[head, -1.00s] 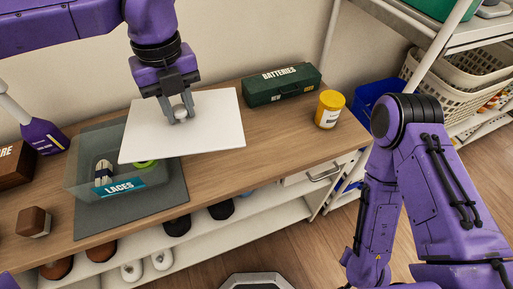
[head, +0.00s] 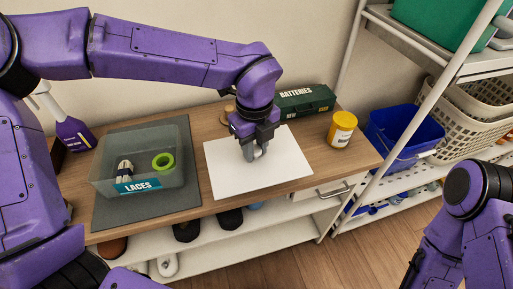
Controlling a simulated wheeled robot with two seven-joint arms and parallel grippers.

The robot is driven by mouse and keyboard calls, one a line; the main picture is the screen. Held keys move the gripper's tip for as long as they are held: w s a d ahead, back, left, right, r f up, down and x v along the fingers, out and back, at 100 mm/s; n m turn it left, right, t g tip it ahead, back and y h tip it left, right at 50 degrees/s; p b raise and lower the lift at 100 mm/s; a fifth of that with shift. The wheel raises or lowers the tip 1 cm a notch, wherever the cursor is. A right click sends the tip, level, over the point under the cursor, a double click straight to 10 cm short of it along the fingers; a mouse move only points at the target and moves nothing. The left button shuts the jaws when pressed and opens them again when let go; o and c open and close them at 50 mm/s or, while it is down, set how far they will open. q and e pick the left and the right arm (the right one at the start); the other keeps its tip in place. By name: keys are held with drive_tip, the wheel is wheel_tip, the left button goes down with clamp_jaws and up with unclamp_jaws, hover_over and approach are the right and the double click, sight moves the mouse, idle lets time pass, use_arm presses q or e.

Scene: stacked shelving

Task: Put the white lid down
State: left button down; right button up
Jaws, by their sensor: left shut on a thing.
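The white lid (head: 285,172) is a flat white rectangle over the wooden bench top, right of the grey mat. It looks level and very low over the wood; I cannot tell whether it touches. My left gripper (head: 252,152) points down at the lid's middle and is shut on its knob, which the fingers mostly hide. The clear LACES box (head: 103,178) stands uncovered on the grey mat (head: 112,217), with a bundle of laces (head: 124,170) and a green ring (head: 163,161) inside.
A dark green BATTERIES box (head: 306,100) stands behind the lid, and a yellow jar (head: 341,129) stands to its right. A purple spray bottle (head: 72,133) is at the back left. A blue bin (head: 405,137) sits on the shelving at right.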

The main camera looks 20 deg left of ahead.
use_arm(q)
drive_tip(key=w+f, duration=0.2)
drive_tip(key=w+a+f+p, duration=0.1)
drive_tip(key=w+f, duration=0.1)
drive_tip(key=w+a+f+p, duration=0.1)
drive_tip(key=w+f, duration=0.1)
drive_tip(key=w, duration=0.1)
drive_tip(key=shift+f, duration=0.2)
drive_tip(key=f, duration=0.3)
drive_tip(key=shift+w+a+f, duration=0.1)
drive_tip(key=shift+w+f, duration=0.2)
drive_tip(key=shift+f, duration=0.15)
